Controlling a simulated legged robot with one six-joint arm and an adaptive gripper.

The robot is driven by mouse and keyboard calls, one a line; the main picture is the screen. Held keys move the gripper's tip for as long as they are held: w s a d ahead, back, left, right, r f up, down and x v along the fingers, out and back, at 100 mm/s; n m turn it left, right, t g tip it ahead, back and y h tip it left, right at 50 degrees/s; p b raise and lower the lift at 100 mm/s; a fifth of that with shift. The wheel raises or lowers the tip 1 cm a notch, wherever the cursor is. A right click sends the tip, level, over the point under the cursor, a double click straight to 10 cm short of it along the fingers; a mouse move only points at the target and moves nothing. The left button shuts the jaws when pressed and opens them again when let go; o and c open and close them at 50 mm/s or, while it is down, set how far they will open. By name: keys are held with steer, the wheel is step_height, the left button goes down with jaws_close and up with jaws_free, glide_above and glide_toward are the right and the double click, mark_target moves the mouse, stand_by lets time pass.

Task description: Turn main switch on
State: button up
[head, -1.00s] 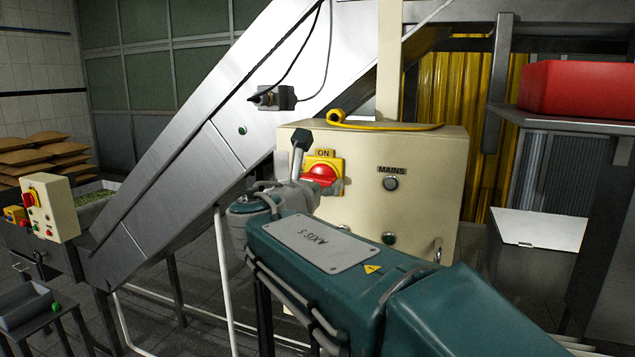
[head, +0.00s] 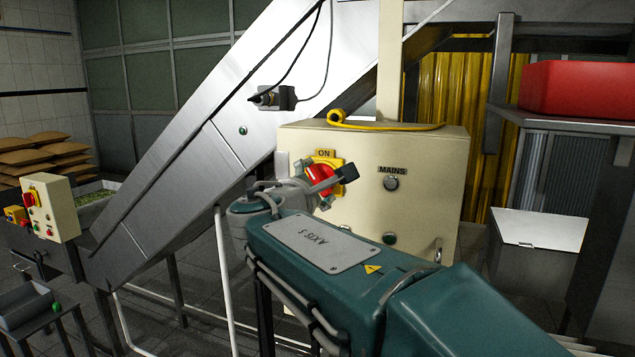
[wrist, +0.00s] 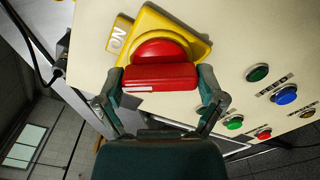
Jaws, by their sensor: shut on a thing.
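The main switch is a red rotary knob (head: 318,180) on a yellow plate (head: 340,165), mounted on the front of a cream control box (head: 430,160), with an "ON" label (head: 325,153) above it. In the wrist view the red knob's handle (wrist: 160,78) lies between the two fingers of my gripper (wrist: 162,86), one at each end of it. My gripper (head: 334,188) is shut on the knob and partly hides it in the head view. The wrist view shows the yellow plate (wrist: 118,55) tilted with its "ON" label at the upper left.
Several coloured buttons (wrist: 285,94) show in the wrist view. A yellow cable (head: 385,126) lies on the box. A steel conveyor chute (head: 215,120) slopes behind. A smaller control box (head: 50,208) is at far left.

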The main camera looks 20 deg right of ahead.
steer(key=m, duration=0.4)
steer(key=shift+f, duration=0.1)
steer(key=shift+m, duration=1.3)
steer(key=shift+f, duration=0.1)
steer(key=o, duration=0.8)
steer(key=shift+w, duration=0.1)
steer(key=v, duration=1.2)
